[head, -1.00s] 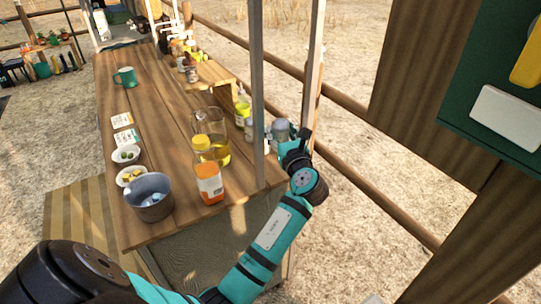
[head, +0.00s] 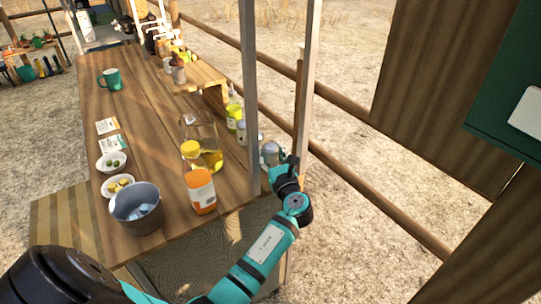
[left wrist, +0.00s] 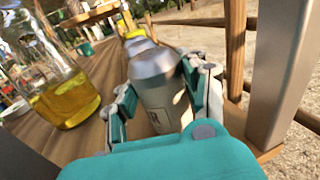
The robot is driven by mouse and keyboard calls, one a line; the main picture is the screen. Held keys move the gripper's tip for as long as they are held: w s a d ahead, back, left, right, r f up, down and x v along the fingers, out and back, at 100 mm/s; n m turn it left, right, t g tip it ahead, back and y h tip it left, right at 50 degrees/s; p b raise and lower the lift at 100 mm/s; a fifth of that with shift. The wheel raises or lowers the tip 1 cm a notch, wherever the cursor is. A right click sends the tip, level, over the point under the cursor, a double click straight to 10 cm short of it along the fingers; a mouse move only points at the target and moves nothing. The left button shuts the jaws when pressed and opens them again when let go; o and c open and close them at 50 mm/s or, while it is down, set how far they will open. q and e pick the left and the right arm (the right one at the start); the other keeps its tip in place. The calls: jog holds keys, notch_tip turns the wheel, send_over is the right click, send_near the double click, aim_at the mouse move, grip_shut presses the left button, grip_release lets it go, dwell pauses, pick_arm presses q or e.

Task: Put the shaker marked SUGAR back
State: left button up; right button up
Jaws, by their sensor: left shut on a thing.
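A grey metal shaker (left wrist: 158,82) stands between the fingers of my left gripper (left wrist: 160,105), which is shut on its body. Part of a label shows low on its side, but the word cannot be read. In the head view, the shaker (head: 270,152) and my left gripper (head: 279,163) are at the table's right edge, just right of a grey upright post. Whether the shaker touches the wood is hidden. My right gripper is not in view.
A glass jug of yellow liquid (left wrist: 62,98) stands left of the shaker. The post (head: 249,100) is close by. An orange bottle (head: 201,190) and a grey pot (head: 136,208) stand near the table's front.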

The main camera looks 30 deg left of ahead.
pick_arm(q)
jog(key=o, duration=0.8)
jog(key=shift+f, duration=0.15)
jog(key=shift+c, duration=0.2)
jog(key=o, duration=0.5)
